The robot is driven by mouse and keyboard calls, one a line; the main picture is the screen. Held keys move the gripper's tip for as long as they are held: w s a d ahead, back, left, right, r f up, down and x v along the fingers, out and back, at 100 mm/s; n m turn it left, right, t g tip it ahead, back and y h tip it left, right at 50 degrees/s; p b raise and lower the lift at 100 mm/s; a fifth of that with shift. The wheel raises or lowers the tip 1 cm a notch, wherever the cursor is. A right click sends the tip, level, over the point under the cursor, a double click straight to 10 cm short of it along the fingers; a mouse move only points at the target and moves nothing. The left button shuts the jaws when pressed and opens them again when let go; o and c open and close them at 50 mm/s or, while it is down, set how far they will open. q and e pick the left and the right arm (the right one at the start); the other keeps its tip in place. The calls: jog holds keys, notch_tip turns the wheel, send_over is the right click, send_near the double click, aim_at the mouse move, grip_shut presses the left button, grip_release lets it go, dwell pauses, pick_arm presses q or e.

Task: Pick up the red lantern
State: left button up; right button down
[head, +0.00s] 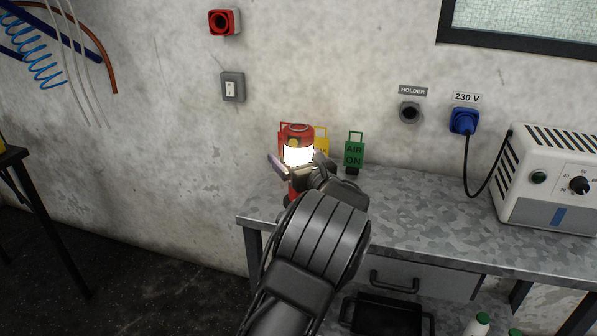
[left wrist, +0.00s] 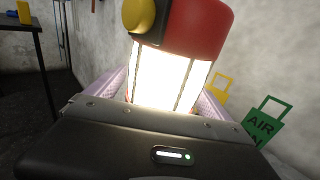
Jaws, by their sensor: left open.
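The red lantern (head: 297,131) stands upright on the left end of the metal worktop, with a bright glowing middle and a red base partly hidden by my gripper. In the left wrist view the lantern (left wrist: 200,30) fills the upper middle, with a yellow knob on its top part. My left gripper (head: 300,164) is open, with one finger on each side of the lantern's glowing part. I cannot tell whether the fingers touch it. My right gripper is not in view.
A yellow tag (head: 321,138) and a green "AIR ON" tag (head: 354,150) stand close to the right of the lantern. A white control box (head: 548,180) is at the right on the worktop (head: 420,212). The wall is close behind. The worktop's middle is clear.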

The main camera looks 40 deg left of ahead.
pick_arm(q)
jog(key=shift+c, duration=0.2)
dwell(0.3)
grip_shut()
jog(key=shift+r, duration=0.1)
dwell(0.8)
